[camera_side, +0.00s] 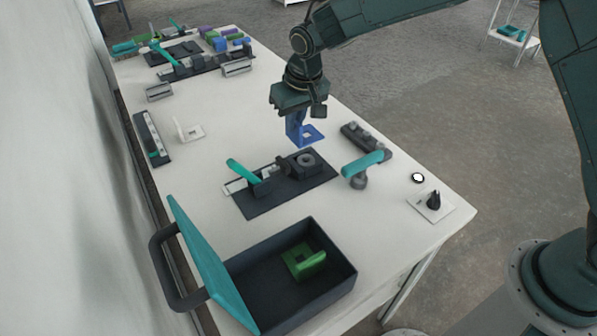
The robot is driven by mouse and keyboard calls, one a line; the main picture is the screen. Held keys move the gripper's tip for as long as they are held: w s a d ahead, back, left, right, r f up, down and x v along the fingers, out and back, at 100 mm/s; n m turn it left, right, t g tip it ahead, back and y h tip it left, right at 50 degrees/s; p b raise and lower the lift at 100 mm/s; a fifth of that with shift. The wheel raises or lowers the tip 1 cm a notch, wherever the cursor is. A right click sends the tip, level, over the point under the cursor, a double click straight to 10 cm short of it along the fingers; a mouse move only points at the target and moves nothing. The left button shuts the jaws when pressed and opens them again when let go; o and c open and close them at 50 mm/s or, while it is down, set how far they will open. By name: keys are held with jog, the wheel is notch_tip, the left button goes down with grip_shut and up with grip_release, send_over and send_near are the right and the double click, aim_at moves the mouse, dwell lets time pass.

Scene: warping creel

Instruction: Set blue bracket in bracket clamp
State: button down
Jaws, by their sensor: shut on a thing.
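The blue bracket (311,136) is an L-shaped piece with a square hole in its flat foot. My gripper (298,112) is shut on its upright part and holds it in the air, with the foot at the bottom pointing right. The bracket clamp (299,168) appears to be the dark fixture on a black base plate, with a teal lever (242,171) on its left that is tilted up. The bracket is above the far side of this fixture and apart from it. The fingertips are partly hidden by the gripper body.
A dark box (335,262) with an open teal lid holds a green bracket (303,262) at the front. A white bracket (188,130) stands to the left. A teal-handled device (361,168) and a dark block strip (366,139) lie right of the clamp.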

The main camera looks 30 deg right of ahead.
aim_at(295, 140)
jog(key=shift+f, duration=0.3)
jog(key=shift+f, duration=0.1)
jog(key=shift+s+x, duration=0.2)
jog(key=shift+x, duration=0.55)
jog(key=shift+s+x, duration=0.15)
jog(key=shift+x, duration=0.55)
jog(key=shift+s+x, duration=0.2)
jog(key=shift+x, duration=0.55)
jog(key=shift+s+x, duration=0.25)
jog(key=shift+x, duration=0.9)
jog(key=c, duration=1.2)
grip_release()
jog(key=shift+v, duration=3.45)
jog(key=shift+s, duration=0.1)
